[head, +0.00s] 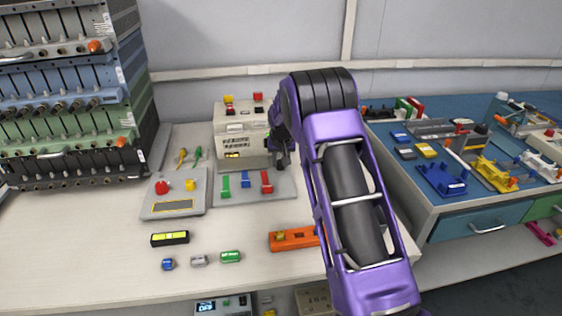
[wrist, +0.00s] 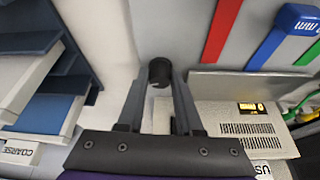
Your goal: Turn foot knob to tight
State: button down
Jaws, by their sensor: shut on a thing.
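A black round knob (wrist: 159,70) stands between my fingertips in the wrist view. I take it for the foot knob. My gripper (wrist: 160,84) is shut on it, one finger on each side. No tight mark is readable on the knob. In the head view my gripper (head: 282,152) is at the right side of a beige machine (head: 230,128), and the knob is hidden there by the gripper and arm. The machine's vented side (wrist: 238,118) with a small yellow display shows at the right of the wrist view.
A grey plate (head: 208,190) with green, blue and red bars lies before the machine. An orange block (head: 290,240) lies near my arm. A blue-topped drawer bench (head: 430,200) stands close at right, and a rack (head: 70,110) at left.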

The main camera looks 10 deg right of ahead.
jog(key=m+h, duration=0.1)
jog(key=m, duration=0.3)
jog(key=shift+a+m+g+h, duration=0.2)
jog(key=shift+m+g+h, duration=0.1)
jog(key=shift+h, duration=0.1)
jog(key=m+g+h, duration=0.1)
jog(key=m, duration=0.3)
jog(key=shift+w+m, duration=0.15)
jog(key=shift+m, duration=0.15)
jog(key=m+g, duration=0.1)
jog(key=m, duration=0.1)
jog(key=m+h+p, duration=0.1)
jog(key=m, duration=0.1)
jog(key=shift+w+a+m+g, duration=0.1)
jog(key=shift+m+g, duration=0.2)
jog(key=shift+g, duration=0.1)
jog(key=shift+m+g, duration=0.5)
jog(key=shift+m, duration=0.7)
jog(key=shift+m+g+p, duration=0.3)
jog(key=shift+m+p, duration=0.05)
jog(key=shift+m, duration=0.35)
jog(key=c, duration=0.6)
grip_release()
jog(key=shift+r, duration=0.15)
